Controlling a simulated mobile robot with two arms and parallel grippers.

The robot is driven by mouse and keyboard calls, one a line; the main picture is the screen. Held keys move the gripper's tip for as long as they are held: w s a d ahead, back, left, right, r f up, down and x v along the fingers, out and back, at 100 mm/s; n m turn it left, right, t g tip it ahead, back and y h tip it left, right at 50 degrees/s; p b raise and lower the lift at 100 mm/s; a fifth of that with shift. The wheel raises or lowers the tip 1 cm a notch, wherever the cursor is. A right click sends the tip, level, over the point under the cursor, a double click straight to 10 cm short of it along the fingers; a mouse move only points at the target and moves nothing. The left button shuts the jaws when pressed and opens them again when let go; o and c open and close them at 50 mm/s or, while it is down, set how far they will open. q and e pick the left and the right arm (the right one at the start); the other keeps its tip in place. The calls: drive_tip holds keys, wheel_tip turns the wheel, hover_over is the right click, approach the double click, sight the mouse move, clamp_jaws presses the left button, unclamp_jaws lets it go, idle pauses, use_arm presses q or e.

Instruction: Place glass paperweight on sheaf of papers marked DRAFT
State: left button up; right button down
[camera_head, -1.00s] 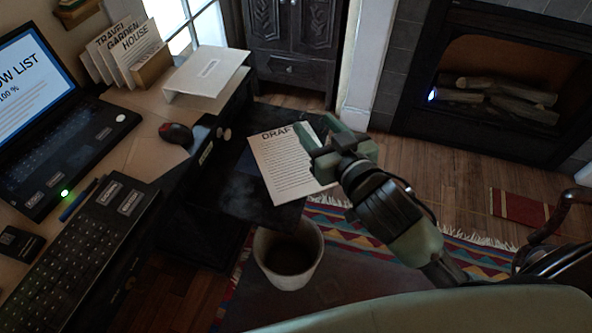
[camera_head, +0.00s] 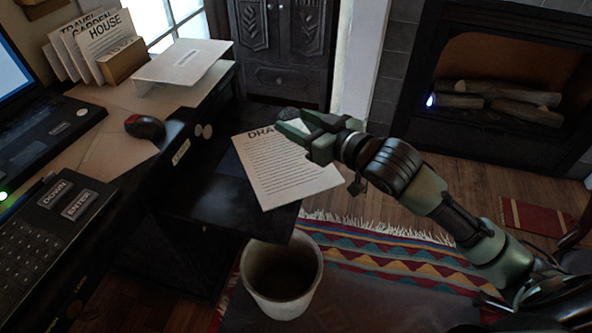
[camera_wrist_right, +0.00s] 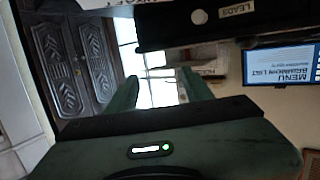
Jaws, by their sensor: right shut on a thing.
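The sheaf of papers marked DRAFT (camera_head: 285,180) lies on a dark open drawer or shelf beside the desk, its heading partly covered. My right gripper (camera_head: 289,121) is over the top edge of the sheaf, its arm coming from the right. It is shut on a small rounded thing at its fingertips, which I take for the glass paperweight (camera_head: 288,113); its outline is hard to make out. In the right wrist view both green fingers (camera_wrist_right: 157,85) show against a bright window, and the paperweight is not clear there. My left gripper is not in view.
A waste bin (camera_head: 282,279) stands on the floor in front of the dark shelf. The desk at left holds a laptop, a mouse (camera_head: 145,127), a keypad (camera_head: 62,205) and a file holder (camera_head: 122,61). A carved cabinet (camera_head: 280,50) stands behind.

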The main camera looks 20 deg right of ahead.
drive_tip(key=b, duration=0.1)
hover_over(298, 173)
wheel_tip(298, 173, down, 4)
drive_tip(key=f, duration=0.1)
wheel_tip(298, 173, down, 2)
drive_tip(key=shift+f+b, duration=0.1)
drive_tip(key=shift+b, duration=0.3)
drive_tip(key=shift+f, duration=0.55)
wheel_tip(298, 173, down, 3)
drive_tip(key=shift+s+f+b, duration=0.1)
drive_tip(key=shift+b, duration=0.65)
drive_tip(key=shift+f, duration=0.9)
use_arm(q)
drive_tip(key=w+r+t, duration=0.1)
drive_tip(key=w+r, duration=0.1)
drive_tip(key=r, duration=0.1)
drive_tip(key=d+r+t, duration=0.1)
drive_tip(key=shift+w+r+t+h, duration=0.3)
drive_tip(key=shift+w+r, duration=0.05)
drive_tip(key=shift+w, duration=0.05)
use_arm(e)
drive_tip(key=shift+f, duration=0.15)
drive_tip(key=c, duration=0.6)
unclamp_jaws()
